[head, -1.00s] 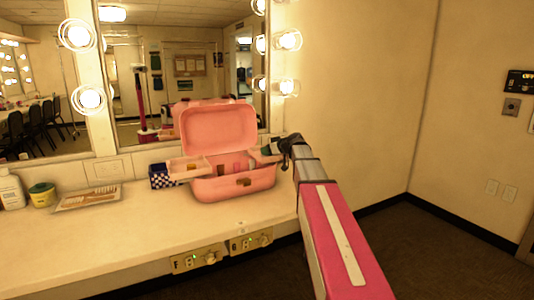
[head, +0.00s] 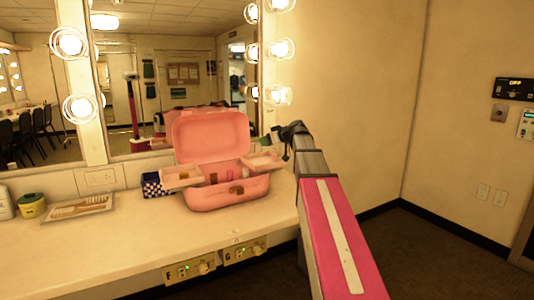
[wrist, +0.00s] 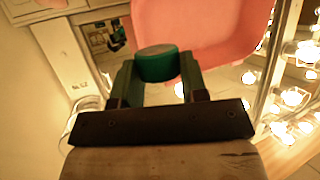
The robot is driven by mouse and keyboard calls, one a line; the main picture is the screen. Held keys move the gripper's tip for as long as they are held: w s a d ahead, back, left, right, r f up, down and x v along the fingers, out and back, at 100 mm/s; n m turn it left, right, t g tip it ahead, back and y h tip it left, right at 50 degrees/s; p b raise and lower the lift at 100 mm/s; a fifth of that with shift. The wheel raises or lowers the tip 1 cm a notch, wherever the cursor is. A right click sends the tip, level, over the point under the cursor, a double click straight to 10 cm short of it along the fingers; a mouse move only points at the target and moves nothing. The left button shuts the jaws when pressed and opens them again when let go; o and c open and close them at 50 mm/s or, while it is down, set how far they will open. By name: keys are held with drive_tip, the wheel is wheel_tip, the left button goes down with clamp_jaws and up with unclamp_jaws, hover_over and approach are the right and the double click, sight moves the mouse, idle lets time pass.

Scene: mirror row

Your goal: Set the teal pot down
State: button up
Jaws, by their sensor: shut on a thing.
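The teal pot (wrist: 158,64) is between the two fingers of my gripper (wrist: 158,76) in the wrist view, and the fingers are shut on it. In the head view my gripper (head: 287,132) is at the right of the open pink case (head: 228,192), above its right tray (head: 263,161). Only a small dark green part of the pot (head: 267,141) shows there, up off the counter. The pot's underside is hidden.
The counter (head: 110,245) is clear in front of the case. A blue checkered box (head: 152,184), a flat palette (head: 80,207) and a green-and-yellow tub (head: 31,206) stand to its left. Mirrors and lit bulbs (head: 281,50) are behind.

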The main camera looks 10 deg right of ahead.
wheel_tip(320, 180, up, 5)
drive_tip(key=shift+r, duration=0.1)
drive_tip(key=s+a+f+m+t+h, duration=0.2)
drive_tip(key=s+f+m+t+h, duration=0.1)
drive_tip(key=m+h, duration=0.5)
drive_tip(key=shift+s+a+f+h, duration=0.3)
drive_tip(key=shift+s+f+h, duration=0.15)
drive_tip(key=shift+f, duration=0.2)
